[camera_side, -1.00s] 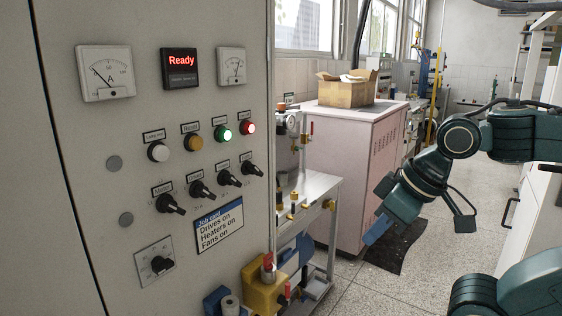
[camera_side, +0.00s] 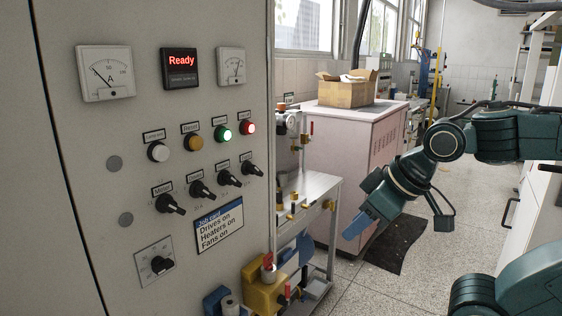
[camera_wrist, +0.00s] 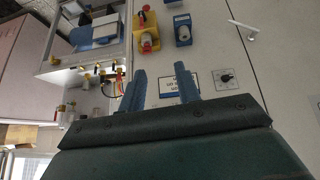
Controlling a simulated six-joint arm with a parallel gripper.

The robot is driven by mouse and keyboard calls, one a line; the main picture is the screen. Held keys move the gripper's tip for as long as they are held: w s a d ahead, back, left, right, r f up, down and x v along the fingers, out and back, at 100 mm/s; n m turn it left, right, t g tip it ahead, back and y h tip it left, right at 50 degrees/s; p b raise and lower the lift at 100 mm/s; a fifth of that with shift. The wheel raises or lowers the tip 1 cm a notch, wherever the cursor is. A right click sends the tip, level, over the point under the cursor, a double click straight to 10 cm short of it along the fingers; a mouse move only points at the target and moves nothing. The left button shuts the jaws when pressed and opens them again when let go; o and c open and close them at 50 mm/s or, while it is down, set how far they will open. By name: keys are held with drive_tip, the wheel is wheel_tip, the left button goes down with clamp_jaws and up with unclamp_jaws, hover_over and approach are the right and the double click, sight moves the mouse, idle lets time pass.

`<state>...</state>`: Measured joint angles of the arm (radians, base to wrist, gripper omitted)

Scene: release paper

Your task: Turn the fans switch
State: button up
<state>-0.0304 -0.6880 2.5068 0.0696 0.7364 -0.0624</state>
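A row of black rotary switches sits on the grey control panel (camera_side: 110,240) in the side view. They are the left switch (camera_side: 170,203), two middle switches (camera_side: 203,190) (camera_side: 229,178) and the right switch (camera_side: 252,169). Their labels are too small to read surely, so I cannot tell which is fans. The job card (camera_side: 219,225) below reads "Drives on, Heaters on, Fans on". My gripper (camera_side: 358,228) is right of the panel, apart from it, pointing down-left. In the wrist view its two blue fingers (camera_wrist: 160,88) are apart with nothing held between them.
A larger dial (camera_side: 156,264) sits at the panel's lower left. A pink cabinet (camera_side: 345,175) carries a cardboard box (camera_side: 347,92).

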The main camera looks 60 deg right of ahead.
sight(259, 171)
drive_tip(key=w+d+r+n+t+h, duration=0.1)
drive_tip(key=w+r+n+t, duration=0.1)
drive_tip(key=w, duration=0.5)
drive_tip(key=w+d+r+n+t+h, duration=0.2)
drive_tip(key=w+t, duration=0.3)
drive_tip(key=w, duration=0.3)
drive_tip(key=shift+w+d+r+n+h, duration=0.25)
drive_tip(key=shift+r+n+h, duration=0.05)
drive_tip(key=shift+n, duration=0.6)
drive_tip(key=shift+w, duration=0.15)
drive_tip(key=shift+r+x, duration=0.15)
drive_tip(key=shift+x, duration=3.25)
drive_tip(key=shift+r+x, duration=0.1)
drive_tip(key=shift+x, duration=3.3)
clamp_jaws()
drive_tip(key=shift+d, duration=0.1)
